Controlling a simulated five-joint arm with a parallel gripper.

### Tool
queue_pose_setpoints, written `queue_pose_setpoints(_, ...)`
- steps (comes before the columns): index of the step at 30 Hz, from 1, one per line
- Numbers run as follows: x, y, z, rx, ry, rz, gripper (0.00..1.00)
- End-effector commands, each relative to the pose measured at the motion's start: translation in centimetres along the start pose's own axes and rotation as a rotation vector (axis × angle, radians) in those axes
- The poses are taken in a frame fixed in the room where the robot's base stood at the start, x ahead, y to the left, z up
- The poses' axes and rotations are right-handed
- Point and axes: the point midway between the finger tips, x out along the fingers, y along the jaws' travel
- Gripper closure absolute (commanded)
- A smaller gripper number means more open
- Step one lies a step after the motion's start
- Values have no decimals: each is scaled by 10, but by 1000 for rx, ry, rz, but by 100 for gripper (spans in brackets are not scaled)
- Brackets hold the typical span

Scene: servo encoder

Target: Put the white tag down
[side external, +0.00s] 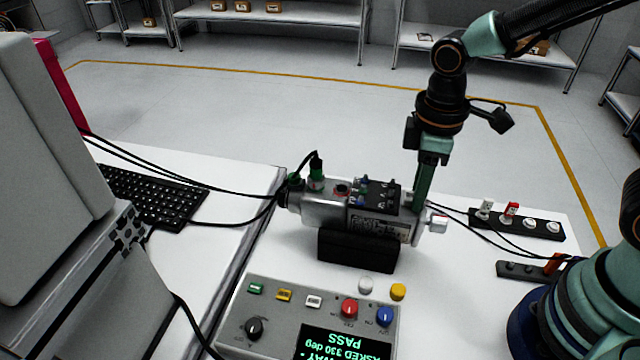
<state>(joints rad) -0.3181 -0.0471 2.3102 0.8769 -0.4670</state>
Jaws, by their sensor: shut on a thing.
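My gripper (421,204) points straight down at the right end of the grey servo unit (325,212). Its narrow green fingers are shut, with the tips partly hidden by the unit. A small white block, seemingly the white tag (438,223), shows just right of the fingertips at the unit's right end. The contact between the fingers and this block is not clearly visible. The servo unit lies in a black cradle (357,250), with cables at its left end.
A black strip (540,230) at right carries several small pieces, including an upright white one and a red one. A shorter strip (512,270) with an orange piece lies in front. The control box (262,310) stands at front; a keyboard (150,197) lies left.

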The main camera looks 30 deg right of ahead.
Motion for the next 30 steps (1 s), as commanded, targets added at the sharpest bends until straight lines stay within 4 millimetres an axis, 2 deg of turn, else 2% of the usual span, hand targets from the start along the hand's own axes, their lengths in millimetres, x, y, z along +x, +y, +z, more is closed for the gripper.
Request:
queue_pose_setpoints(2,3,0,0,0,-2,-1,100)
queue_pose_setpoints(3,2,0,0,0,-1,-1,58)
queue_pose_setpoints(4,2,0,0,0,-1,-1,46)
queue_pose_setpoints(5,2,0,0,0,-1,-1,39)
queue_pose_setpoints(17,-3,0,0,0,1,1,39)
queue_pose_setpoints(22,-28,0,-1,0,6,3,39)
queue_pose_setpoints(30,-84,0,-1,0,5,2,39)
